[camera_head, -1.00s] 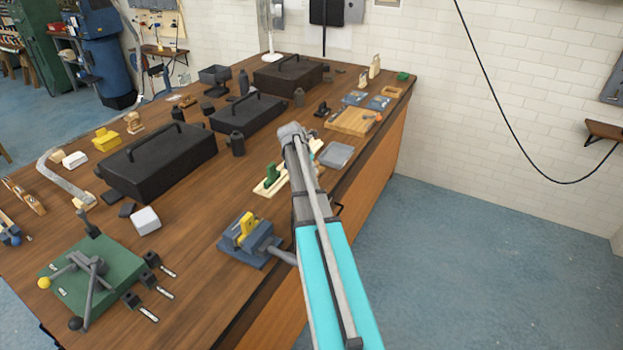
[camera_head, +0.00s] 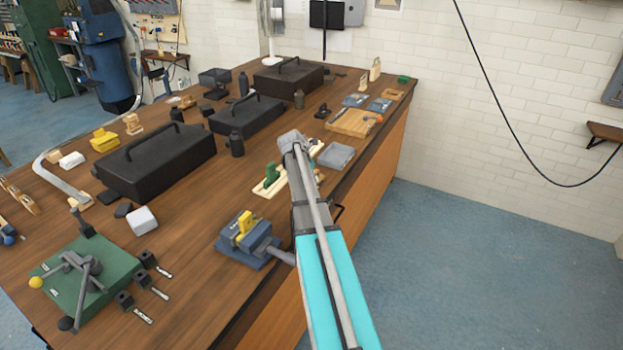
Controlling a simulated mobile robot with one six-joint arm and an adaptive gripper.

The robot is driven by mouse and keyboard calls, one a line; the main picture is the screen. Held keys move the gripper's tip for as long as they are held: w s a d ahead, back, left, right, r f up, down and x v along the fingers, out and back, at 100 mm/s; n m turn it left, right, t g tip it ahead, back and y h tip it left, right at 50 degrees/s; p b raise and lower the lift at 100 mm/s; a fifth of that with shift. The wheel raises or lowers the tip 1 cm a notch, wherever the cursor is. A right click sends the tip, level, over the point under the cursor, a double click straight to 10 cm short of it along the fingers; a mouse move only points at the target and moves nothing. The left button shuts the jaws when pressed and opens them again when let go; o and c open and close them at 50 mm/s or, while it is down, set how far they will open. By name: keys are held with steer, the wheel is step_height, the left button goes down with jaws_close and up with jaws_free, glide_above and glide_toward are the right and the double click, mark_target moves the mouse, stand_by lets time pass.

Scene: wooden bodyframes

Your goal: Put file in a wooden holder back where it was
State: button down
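A light wooden strip (camera_head: 261,193) with a green part (camera_head: 271,175) on it lies near the right edge of the bench. It may be the file in its wooden holder, but it is too small to be sure. My arm crosses in front of its middle, and its far end shows to the right of the arm. My arm reaches up from the bottom of the view to a grey joint above the strip. My gripper is hidden behind the arm, so its fingers and any hold do not show.
The wooden bench (camera_head: 185,262) carries black toolboxes (camera_head: 158,165), a blue vise (camera_head: 250,243), a green fixture (camera_head: 95,285), a grey tray (camera_head: 337,156) and a wooden board (camera_head: 352,122). The floor (camera_head: 480,260) to the right is clear.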

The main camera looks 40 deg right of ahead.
steer(key=c, duration=0.6)
jaws_free()
steer(key=shift+f, duration=0.1)
steer(key=shift+c, duration=0.2)
steer(key=p+v, duration=0.3)
steer(key=shift+r, duration=0.4)
steer(key=p+v, duration=0.8)
steer(key=shift+a+r, duration=0.2)
